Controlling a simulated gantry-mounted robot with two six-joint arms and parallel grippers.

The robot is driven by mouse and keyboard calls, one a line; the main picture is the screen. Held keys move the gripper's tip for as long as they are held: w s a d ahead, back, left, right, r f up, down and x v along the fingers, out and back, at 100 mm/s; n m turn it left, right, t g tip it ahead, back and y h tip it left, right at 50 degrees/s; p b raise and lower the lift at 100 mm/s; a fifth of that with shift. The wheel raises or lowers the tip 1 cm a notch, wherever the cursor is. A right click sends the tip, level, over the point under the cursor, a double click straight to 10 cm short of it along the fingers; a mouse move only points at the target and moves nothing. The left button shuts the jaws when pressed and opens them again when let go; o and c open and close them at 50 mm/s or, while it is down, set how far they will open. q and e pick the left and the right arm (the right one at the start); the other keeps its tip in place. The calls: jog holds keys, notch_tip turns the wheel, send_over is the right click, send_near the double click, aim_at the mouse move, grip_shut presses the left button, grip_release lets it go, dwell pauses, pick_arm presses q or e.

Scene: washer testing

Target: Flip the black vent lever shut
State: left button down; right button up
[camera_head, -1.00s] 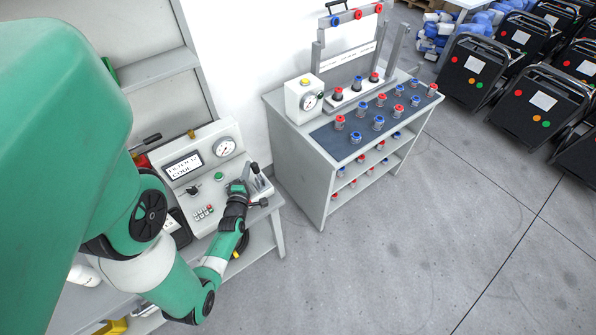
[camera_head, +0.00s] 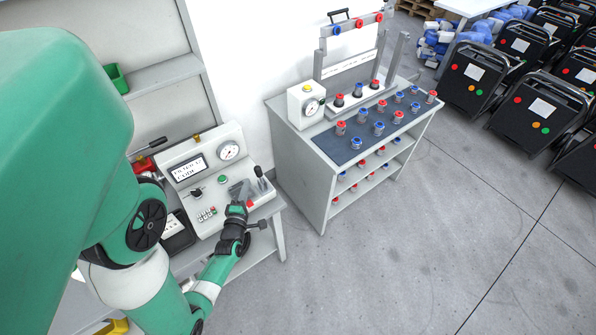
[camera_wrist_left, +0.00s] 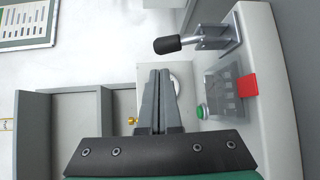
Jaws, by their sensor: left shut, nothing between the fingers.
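The black vent lever (camera_head: 258,171) stands at the right end of the grey control panel (camera_head: 211,193), its black tip raised. In the left wrist view the black-gripped lever (camera_wrist_left: 167,45) sticks out to the left from a metal bracket (camera_wrist_left: 211,38). My left gripper (camera_head: 240,188) is in front of the panel's right part, left of and below the lever tip. Its fingers (camera_wrist_left: 160,76) are shut together and empty, and a gap shows between them and the lever. My right gripper is not in view.
The panel carries a gauge (camera_head: 229,150), a display (camera_head: 187,168), a green button (camera_wrist_left: 201,111) and a red piece (camera_wrist_left: 247,86) near the lever. A grey cart (camera_head: 290,150) with several red and blue fittings stands to the right. Open floor (camera_head: 400,260) lies in front.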

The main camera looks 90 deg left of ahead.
pick_arm(q)
jog(key=shift+s+d+r, duration=0.15)
jog(key=shift+d, duration=0.6)
jog(key=shift+s+d+r, duration=0.1)
jog(key=shift+s+d, duration=0.05)
jog(key=shift+d, duration=0.55)
